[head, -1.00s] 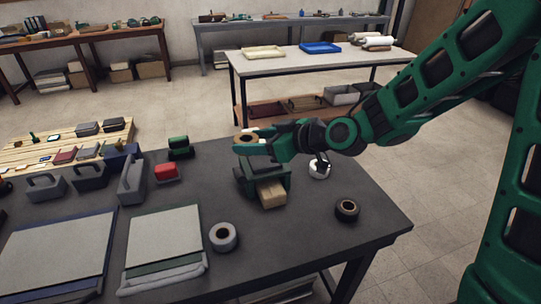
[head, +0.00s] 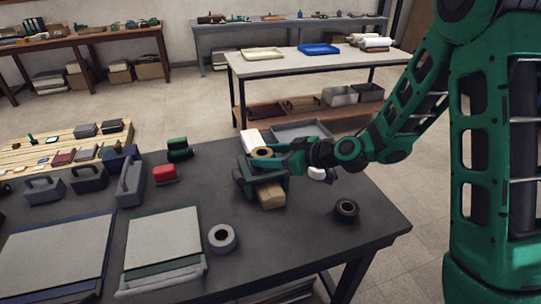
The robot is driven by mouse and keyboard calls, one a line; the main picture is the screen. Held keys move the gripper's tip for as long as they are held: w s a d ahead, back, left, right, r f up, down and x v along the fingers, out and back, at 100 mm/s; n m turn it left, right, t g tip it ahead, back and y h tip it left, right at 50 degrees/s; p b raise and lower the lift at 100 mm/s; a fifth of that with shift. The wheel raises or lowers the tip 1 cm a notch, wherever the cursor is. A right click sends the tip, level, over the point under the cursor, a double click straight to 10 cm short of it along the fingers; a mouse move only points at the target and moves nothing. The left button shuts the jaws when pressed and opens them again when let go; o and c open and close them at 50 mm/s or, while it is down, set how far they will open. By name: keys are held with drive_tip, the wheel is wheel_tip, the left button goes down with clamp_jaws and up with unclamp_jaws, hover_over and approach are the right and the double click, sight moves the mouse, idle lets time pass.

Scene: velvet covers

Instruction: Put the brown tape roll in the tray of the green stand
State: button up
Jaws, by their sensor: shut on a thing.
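The brown tape roll (head: 263,152) is held in my gripper (head: 262,158), with its ring-shaped top facing up. My gripper is shut on it, reaching in from the right. The dark green stand (head: 245,180) is on the dark table directly below and in front of the gripper. The gripper partly hides the stand's top and its tray. I cannot tell whether the roll touches the stand.
A tan block (head: 271,196) is at the stand's front. A grey tape roll (head: 222,238) and a black tape roll (head: 346,209) lie on the table (head: 300,240). A red-topped object (head: 164,174) is left.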

drive_tip(key=o, duration=0.8)
drive_tip(key=v, duration=1.2)
drive_tip(key=shift+s+r, duration=0.1)
